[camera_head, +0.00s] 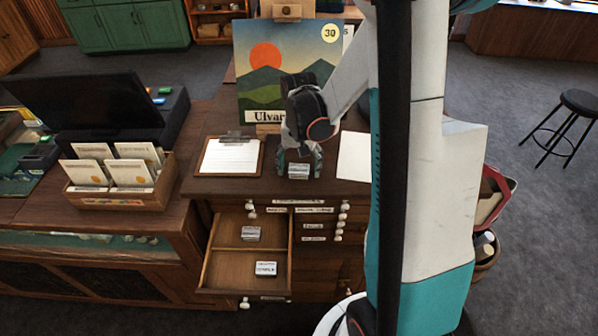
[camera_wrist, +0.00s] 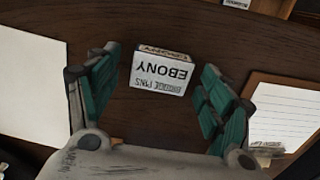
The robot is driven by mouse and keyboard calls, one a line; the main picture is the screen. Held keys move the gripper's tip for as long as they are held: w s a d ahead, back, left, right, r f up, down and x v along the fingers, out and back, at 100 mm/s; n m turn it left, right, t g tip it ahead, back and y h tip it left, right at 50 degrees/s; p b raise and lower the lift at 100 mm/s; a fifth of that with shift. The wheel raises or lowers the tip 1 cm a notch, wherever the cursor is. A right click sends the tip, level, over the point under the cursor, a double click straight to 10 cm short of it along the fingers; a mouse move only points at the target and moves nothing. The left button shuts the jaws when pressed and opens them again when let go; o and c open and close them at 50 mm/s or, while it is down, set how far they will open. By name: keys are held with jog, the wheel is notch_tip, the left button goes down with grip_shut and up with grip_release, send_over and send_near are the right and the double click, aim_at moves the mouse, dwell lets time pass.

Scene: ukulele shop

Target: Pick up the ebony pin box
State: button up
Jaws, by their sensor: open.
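The ebony pin box (camera_head: 298,171) is a small white box on the dark wooden counter top. In the wrist view the box (camera_wrist: 160,72) shows the printed words "EBONY" and "BRIDGE PINS", upside down. My gripper (camera_head: 301,160) is just above and around the box, pointing down. In the wrist view my gripper (camera_wrist: 155,95) has its two teal fingers apart, one on each side of the box, with a gap to each. Nothing is held.
A clipboard (camera_head: 229,157) lies left of the box and a white sheet (camera_head: 353,156) right. A painted sign (camera_head: 284,72) stands behind. Below, an open drawer (camera_head: 228,262) holds two small boxes (camera_head: 251,233) (camera_head: 266,269). A crate of cards (camera_head: 112,200) stands further left.

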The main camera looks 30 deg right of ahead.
jog(key=shift+c, duration=0.5)
jog(key=c, duration=0.9)
jog(key=shift+o, duration=0.2)
jog(key=shift+r, duration=0.15)
